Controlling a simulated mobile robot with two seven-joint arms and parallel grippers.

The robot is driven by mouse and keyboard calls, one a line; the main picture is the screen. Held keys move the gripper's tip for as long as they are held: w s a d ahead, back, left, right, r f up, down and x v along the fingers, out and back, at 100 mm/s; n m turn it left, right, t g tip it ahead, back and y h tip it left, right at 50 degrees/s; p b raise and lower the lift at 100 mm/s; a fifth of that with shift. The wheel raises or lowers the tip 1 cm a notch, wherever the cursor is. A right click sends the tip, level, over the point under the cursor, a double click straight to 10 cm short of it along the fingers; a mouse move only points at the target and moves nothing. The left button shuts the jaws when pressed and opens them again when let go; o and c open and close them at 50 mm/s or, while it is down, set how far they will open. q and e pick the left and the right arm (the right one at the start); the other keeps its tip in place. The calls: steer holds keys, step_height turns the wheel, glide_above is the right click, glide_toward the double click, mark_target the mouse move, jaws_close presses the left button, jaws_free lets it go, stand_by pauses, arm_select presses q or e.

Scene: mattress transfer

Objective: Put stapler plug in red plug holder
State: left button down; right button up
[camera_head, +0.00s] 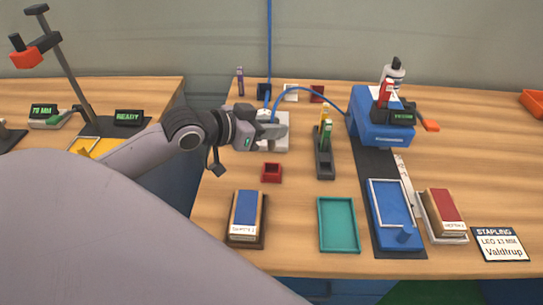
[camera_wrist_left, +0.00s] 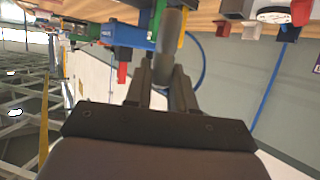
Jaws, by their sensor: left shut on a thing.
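My left gripper (camera_head: 265,131) is at the white power block (camera_head: 278,145) on the table. It is shut on the grey stapler plug, which the fingers mostly hide in the head view; in the left wrist view a grey rounded body, apparently the plug (camera_wrist_left: 169,45), shows between the fingers. A blue cable arcs from the block area to the blue stapler (camera_head: 378,128). I cannot tell whether the plug still sits in the block. The small red plug holder (camera_head: 272,173) stands in front of the block, apart from the gripper, and looks empty. My right gripper is not in view.
A dark rack (camera_head: 325,165) with coloured items stands right of the red holder. A book stack (camera_head: 246,216), a teal tray (camera_head: 338,225) and a blue tray (camera_head: 391,218) lie in front. White and dark red holders (camera_head: 317,93) stand at the back. A blue cable hangs from above.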

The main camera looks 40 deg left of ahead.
arm_select(q)
step_height(320, 180, down, 8)
steer(key=shift+f+b, duration=0.1)
steer(key=shift+b, duration=0.3)
steer(key=shift+f, duration=0.15)
steer(key=c, duration=0.9)
jaws_free()
steer(key=shift+c, duration=0.2)
steer(key=shift+s+r, duration=0.1)
steer(key=shift+r, duration=0.1)
steer(key=v, duration=0.6)
steer(key=shift+s, duration=0.1)
steer(key=shift+p+v, duration=0.8)
steer(key=shift+v, duration=2)
